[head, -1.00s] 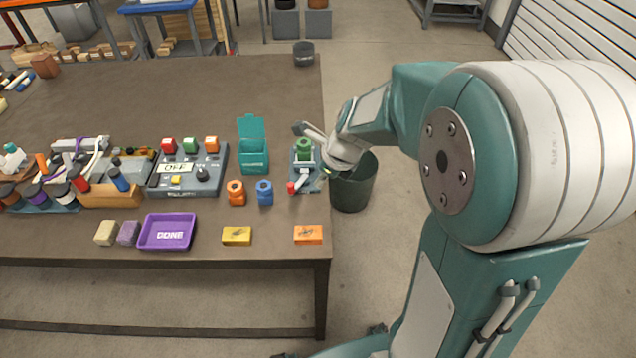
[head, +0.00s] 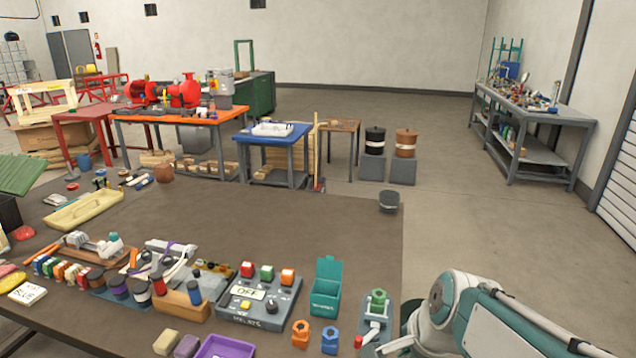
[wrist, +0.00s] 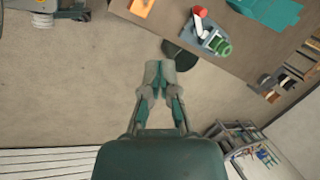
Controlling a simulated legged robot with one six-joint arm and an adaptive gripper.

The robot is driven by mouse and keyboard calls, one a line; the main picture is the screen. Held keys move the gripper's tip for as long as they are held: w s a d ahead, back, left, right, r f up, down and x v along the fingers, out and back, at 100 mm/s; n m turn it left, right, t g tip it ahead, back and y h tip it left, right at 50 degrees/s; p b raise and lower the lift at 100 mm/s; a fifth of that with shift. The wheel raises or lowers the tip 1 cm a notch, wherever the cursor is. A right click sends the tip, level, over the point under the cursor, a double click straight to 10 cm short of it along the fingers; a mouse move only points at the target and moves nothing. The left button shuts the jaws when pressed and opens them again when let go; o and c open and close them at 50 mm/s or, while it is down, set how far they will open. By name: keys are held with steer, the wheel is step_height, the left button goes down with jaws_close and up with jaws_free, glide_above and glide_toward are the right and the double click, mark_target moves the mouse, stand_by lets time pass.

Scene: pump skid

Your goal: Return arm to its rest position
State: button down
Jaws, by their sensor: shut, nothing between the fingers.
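My gripper (wrist: 160,73) is shut and empty in the wrist view, with its two fingers together above the floor near the table edge. In the head view my teal and white arm fills the lower right corner, just right of the table (head: 300,215). The gripper's fingertips are hard to make out there. A small device with a green nut-like top (head: 378,302) and a red-tipped lever stands at the table's right edge, close to my arm. The device also shows in the wrist view (wrist: 214,38).
A control box (head: 258,300), an open teal bin (head: 325,292) and a purple tray (head: 225,348) stand on the table. A dark bin (wrist: 180,52) stands on the floor by the table edge. A grey workbench (head: 535,115) is far right. The floor between is clear.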

steer(key=s+d+r+n+t+h, duration=0.1)
steer(key=s+r+n, duration=0.3)
steer(key=s+n, duration=0.6)
steer(key=n, duration=0.3)
steer(key=shift+r+n+t+h, duration=0.15)
steer(key=shift+n+t+h, duration=0.15)
steer(key=shift+h, duration=0.1)
